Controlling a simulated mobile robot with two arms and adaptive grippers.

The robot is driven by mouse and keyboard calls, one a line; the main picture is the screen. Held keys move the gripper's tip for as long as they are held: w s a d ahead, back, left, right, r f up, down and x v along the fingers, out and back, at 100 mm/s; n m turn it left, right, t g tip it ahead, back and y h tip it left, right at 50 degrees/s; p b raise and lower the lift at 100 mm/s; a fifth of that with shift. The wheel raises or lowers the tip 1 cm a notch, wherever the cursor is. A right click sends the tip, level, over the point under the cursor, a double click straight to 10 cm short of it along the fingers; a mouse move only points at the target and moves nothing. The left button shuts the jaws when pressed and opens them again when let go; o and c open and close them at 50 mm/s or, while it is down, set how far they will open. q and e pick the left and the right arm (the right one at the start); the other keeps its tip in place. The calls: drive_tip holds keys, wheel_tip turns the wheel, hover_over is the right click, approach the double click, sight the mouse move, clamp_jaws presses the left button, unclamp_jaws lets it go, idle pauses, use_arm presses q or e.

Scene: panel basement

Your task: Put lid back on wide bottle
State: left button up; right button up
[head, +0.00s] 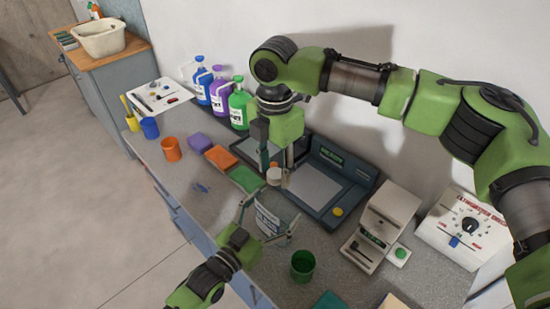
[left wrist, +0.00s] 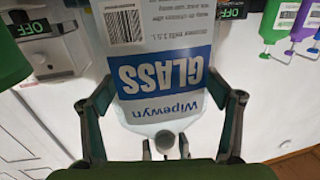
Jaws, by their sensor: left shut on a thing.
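The wide bottle (head: 269,221), with a white and blue "Wipewyn GLASS" label, stands over the near edge of the counter. My left gripper (head: 262,219) is shut around its sides. The left wrist view shows the bottle (left wrist: 165,75) upside down between the two fingers. The lid (left wrist: 165,140) also shows by the bottle's top end in the left wrist view. I cannot tell whether lid and bottle touch; the bottle's mouth is hidden.
A dark scale (head: 330,172) lies behind the bottle. A green cup (head: 303,265) stands close on its right, and a white device (head: 383,225) beyond. Blue, purple and green jugs (head: 238,103) stand along the wall. Sponges and an orange cup (head: 171,149) are left.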

drive_tip(key=shift+f, duration=0.1)
clamp_jaws()
drive_tip(key=m, duration=1.4)
drive_tip(key=shift+m, duration=0.4)
drive_tip(key=shift+o, duration=0.4)
unclamp_jaws()
